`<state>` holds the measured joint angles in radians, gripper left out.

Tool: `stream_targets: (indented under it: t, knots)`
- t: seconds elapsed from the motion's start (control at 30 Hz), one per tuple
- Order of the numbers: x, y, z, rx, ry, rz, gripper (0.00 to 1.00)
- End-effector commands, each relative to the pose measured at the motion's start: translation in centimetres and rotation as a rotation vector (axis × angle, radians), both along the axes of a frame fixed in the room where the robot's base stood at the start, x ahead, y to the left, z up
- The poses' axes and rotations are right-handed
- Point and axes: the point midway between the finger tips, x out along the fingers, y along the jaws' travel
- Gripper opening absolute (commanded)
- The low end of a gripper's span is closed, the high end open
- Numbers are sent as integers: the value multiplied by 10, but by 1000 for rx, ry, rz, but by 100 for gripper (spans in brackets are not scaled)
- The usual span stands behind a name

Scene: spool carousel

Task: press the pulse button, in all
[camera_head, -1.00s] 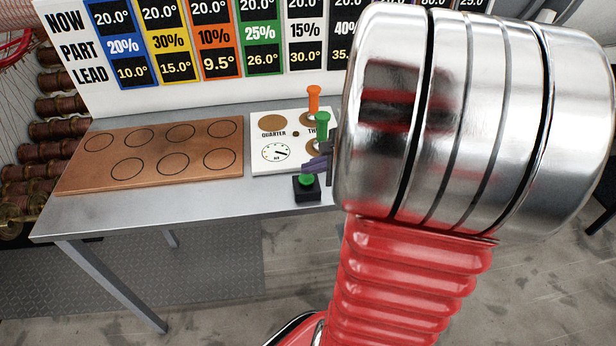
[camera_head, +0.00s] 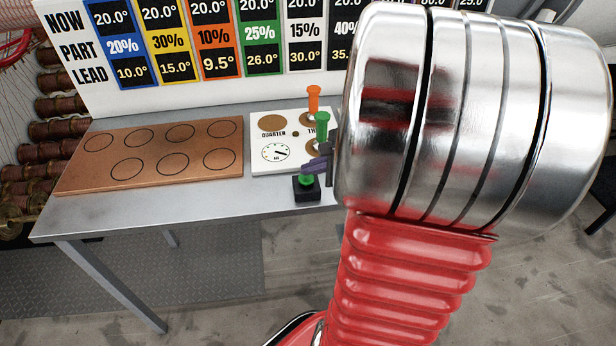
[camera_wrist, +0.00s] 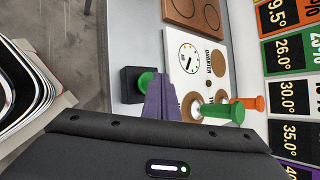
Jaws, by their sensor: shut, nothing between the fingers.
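The pulse button looks to be the green cap on a small black box (camera_head: 306,193) at the front edge of the grey table. Its green cap (camera_wrist: 146,82) also shows in the wrist view, beside the tips of the purple fingers. My gripper (camera_head: 313,165) is shut and empty, with its purple fingers just above the green cap in the head view. The fingers hide part of the cap in the wrist view, and I cannot tell whether they touch it.
A white panel (camera_head: 262,166) with a dial stands behind the button. A green peg (camera_head: 322,122) and an orange peg (camera_head: 313,97) rise from it, close to my gripper. A copper-coloured board (camera_head: 110,178) with circle outlines lies left. A sign board (camera_head: 110,103) stands behind.

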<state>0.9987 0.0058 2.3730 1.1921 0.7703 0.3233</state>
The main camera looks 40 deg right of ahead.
Motion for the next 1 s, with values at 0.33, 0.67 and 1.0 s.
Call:
stream_targets:
  t: [0.33,0.67,1.0]
  knots:
    - [1,0,-5,-1,0,1,0]
    - [1,0,-6,0,0,0,0]
    - [1,1,-9,1,0,1,0]
